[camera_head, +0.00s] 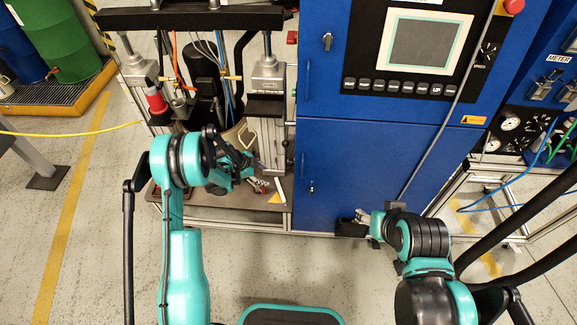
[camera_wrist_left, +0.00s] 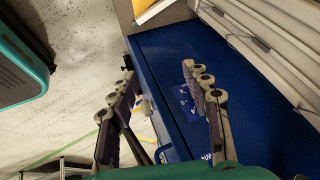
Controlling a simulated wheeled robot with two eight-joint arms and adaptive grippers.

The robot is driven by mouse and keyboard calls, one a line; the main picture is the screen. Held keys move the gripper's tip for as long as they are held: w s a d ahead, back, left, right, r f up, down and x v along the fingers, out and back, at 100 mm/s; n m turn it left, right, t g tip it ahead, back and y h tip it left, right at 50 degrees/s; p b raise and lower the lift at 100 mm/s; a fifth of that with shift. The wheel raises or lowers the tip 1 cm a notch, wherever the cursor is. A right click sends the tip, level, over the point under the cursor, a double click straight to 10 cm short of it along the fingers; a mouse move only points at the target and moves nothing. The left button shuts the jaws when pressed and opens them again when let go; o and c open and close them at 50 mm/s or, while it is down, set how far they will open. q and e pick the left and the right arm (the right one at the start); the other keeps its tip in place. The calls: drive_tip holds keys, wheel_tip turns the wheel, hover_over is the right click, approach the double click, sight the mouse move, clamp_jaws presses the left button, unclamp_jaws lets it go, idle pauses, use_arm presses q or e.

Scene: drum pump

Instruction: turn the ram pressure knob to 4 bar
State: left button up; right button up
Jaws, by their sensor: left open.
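I cannot pick out the ram pressure knob with certainty in either view. A black rotary control (camera_head: 485,55) with marks around it is on the upper blue cabinet, right of the screen, and its label is too small to read. My left gripper (camera_head: 265,182) is in front of the drum pump's lower right part, well below that control. In the left wrist view its two fingers (camera_wrist_left: 158,68) are spread apart with nothing between them, over a blue panel (camera_wrist_left: 175,60). My right gripper (camera_head: 365,216) is low in front of the blue cabinet door, and its fingers are too small to judge.
The blue cabinet (camera_head: 380,150) carries a screen (camera_head: 420,42), a row of buttons (camera_head: 400,86) and a black switch (camera_head: 327,41). Round gauges (camera_head: 508,122) are on the unit at right. Hoses hang at far right. The floor (camera_head: 90,215) at left is mostly clear.

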sight(291, 162)
use_arm(q)
drive_tip(key=shift+m+y, duration=0.3)
drive_tip(key=shift+m, duration=0.6)
drive_tip(key=w+d+b, duration=0.1)
drive_tip(key=w+d, duration=0.1)
drive_tip(key=d, duration=0.1)
drive_tip(key=w+d+b, duration=0.1)
drive_tip(key=w+d, duration=0.2)
drive_tip(key=w+d+f+b, duration=0.1)
drive_tip(key=w+d+b, duration=0.1)
drive_tip(key=w+d, duration=0.1)
drive_tip(key=shift+d, duration=0.3)
drive_tip(key=shift+r, duration=0.1)
clamp_jaws()
